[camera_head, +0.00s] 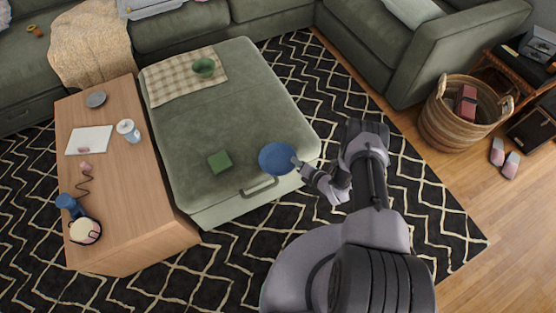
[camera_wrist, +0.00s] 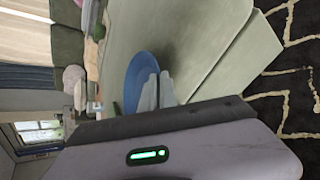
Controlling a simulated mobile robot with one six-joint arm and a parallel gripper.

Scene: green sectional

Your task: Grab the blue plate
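The round blue plate (camera_head: 276,158) shows above the front edge of the green ottoman (camera_head: 235,105), and in the wrist view (camera_wrist: 138,74) it lies against my fingers. My gripper (camera_head: 297,163) is at the plate's right rim in the head view. In the wrist view its two pale fingers (camera_wrist: 158,90) are close together, with the plate's rim at them, and look shut on it. A dark shadow lies on the ottoman beside the plate, so the plate appears raised off the surface. The exact contact at the rim is partly hidden by the fingers.
A basket (camera_head: 440,125) is at right. Patterned rug surrounds the ottoman.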

